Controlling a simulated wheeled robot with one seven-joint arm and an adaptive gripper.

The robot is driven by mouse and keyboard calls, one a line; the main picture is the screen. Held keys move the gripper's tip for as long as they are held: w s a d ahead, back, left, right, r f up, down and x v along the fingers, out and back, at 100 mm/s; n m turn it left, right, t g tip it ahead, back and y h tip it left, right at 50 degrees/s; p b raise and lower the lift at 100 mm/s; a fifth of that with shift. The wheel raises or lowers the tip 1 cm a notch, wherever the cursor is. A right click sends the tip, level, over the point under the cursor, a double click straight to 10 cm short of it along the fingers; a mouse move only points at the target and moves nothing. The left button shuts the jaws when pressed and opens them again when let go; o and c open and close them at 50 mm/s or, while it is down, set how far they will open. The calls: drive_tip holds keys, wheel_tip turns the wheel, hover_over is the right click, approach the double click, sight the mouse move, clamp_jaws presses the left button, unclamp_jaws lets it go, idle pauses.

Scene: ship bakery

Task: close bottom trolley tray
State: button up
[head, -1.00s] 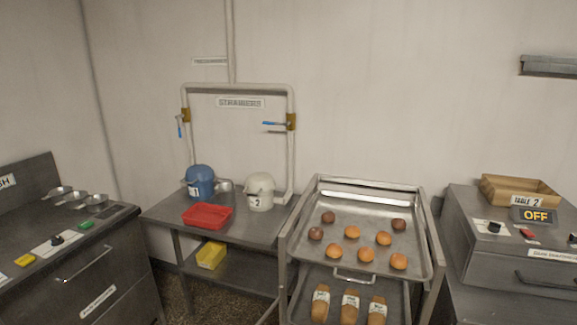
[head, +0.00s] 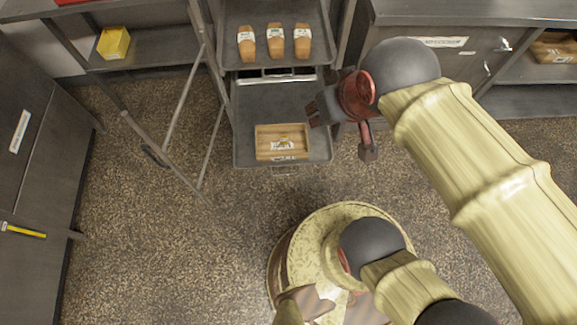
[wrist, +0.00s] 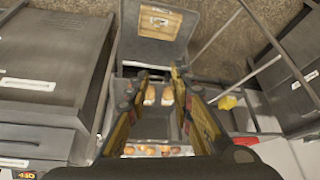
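The bottom trolley tray (head: 245,105) is a grey metal tray pulled out low over the floor. A wooden box (head: 281,141) with a label lies on it toward the front. The tray's handle shows at its front edge. My gripper (head: 342,130) is beside the tray's right edge, with its fingers apart and nothing between them; contact with the tray cannot be told. In the wrist view, the open gripper (wrist: 160,74) points toward the trolley, with the bottom tray (wrist: 150,52) and wooden box (wrist: 161,21) beyond the fingertips at the top.
A middle tray (head: 273,50) with wrapped loaves sits above. A metal frame (head: 180,100) with a handle stands out at the trolley's left. Cabinets are at left (head: 40,150) and right (head: 450,45). Speckled floor (head: 160,260) is free in front.

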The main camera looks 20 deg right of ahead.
drive_tip(key=shift+c, duration=1.3)
